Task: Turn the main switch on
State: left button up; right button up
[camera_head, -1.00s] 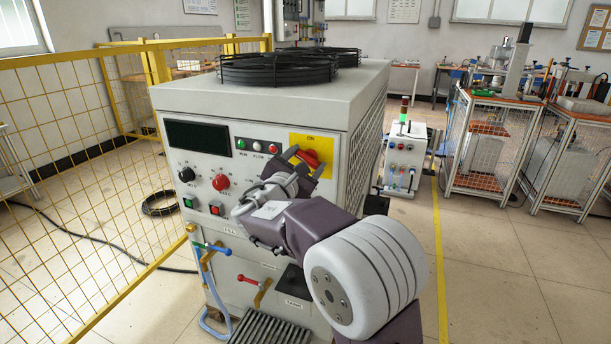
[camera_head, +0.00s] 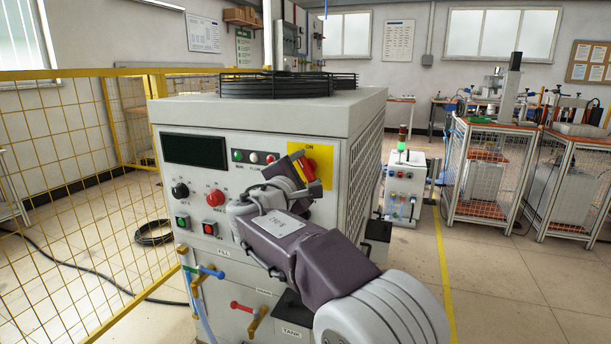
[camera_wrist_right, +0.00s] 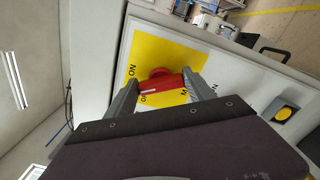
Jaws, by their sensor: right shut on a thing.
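The main switch is a red rotary handle (camera_head: 310,166) on a yellow plate (camera_head: 325,151) marked ON, at the upper right of the heater's front panel. My right gripper (camera_head: 303,168) is at the switch with its fingers on either side of the handle, shut on it. In the right wrist view the red handle (camera_wrist_right: 163,88) sits between the two grey fingers (camera_wrist_right: 163,93), in front of the yellow plate (camera_wrist_right: 160,58). The gripper hides part of the plate in the head view. My left gripper is not in view.
The front panel holds a dark display (camera_head: 194,150), a black knob (camera_head: 180,190), a red knob (camera_head: 215,197) and lit buttons. Blue (camera_head: 210,272) and red (camera_head: 240,306) valve levers are below. A yellow mesh fence (camera_head: 70,190) stands left.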

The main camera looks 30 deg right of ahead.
dwell(0.4)
jog(key=o, duration=1.4)
jog(key=p+v, duration=0.1)
jog(key=v, duration=0.8)
jog(key=shift+s, duration=0.1)
